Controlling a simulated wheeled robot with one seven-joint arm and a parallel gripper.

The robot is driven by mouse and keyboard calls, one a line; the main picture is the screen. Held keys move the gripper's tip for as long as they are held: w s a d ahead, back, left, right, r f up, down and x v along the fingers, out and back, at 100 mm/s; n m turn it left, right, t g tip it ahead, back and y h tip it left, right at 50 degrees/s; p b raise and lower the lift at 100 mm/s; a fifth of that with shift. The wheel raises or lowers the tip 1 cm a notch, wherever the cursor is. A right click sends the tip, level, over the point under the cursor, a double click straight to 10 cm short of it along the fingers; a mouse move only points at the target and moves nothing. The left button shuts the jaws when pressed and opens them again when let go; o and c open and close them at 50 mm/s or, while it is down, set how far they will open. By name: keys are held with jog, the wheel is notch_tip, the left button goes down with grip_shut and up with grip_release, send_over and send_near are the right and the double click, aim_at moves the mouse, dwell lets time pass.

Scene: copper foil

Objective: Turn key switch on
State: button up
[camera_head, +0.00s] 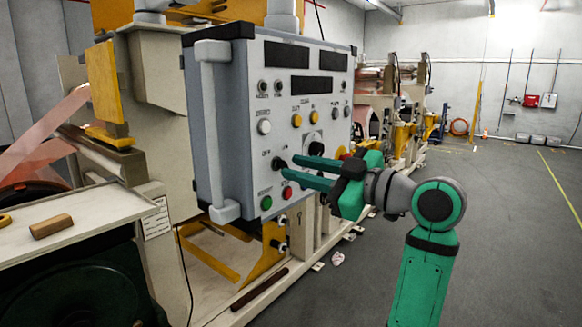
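The grey control panel (270,115) faces right, in the middle of the view. A small dark knob (278,163), which seems to be the key switch, sits low on its face beside a short label. It is partly hidden by my gripper, and its turn position is too small to read. My gripper (283,162) reaches in from the right with two green fingers. The fingers are apart, with their tips close to the panel at the dark knob. I cannot tell whether they touch it.
Green (266,203) and red (287,192) buttons sit just below the fingers. A black rotary knob (315,147) is above them. A vertical handle (216,130) runs along the panel's left edge. A bench with a wooden block (51,226) stands at left. Open floor lies to the right.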

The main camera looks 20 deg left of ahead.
aim_at(282, 165)
jog(key=shift+x, duration=1.3)
jog(key=shift+c, duration=0.3)
jog(key=shift+w, duration=0.1)
grip_shut()
jog(key=shift+d+m, duration=0.1)
jog(key=shift+m, duration=0.3)
jog(key=shift+r+m, duration=0.1)
jog(key=shift+m, duration=0.8)
jog(key=m, duration=0.9)
jog(key=shift+w, duration=0.1)
jog(key=shift+m, duration=0.3)
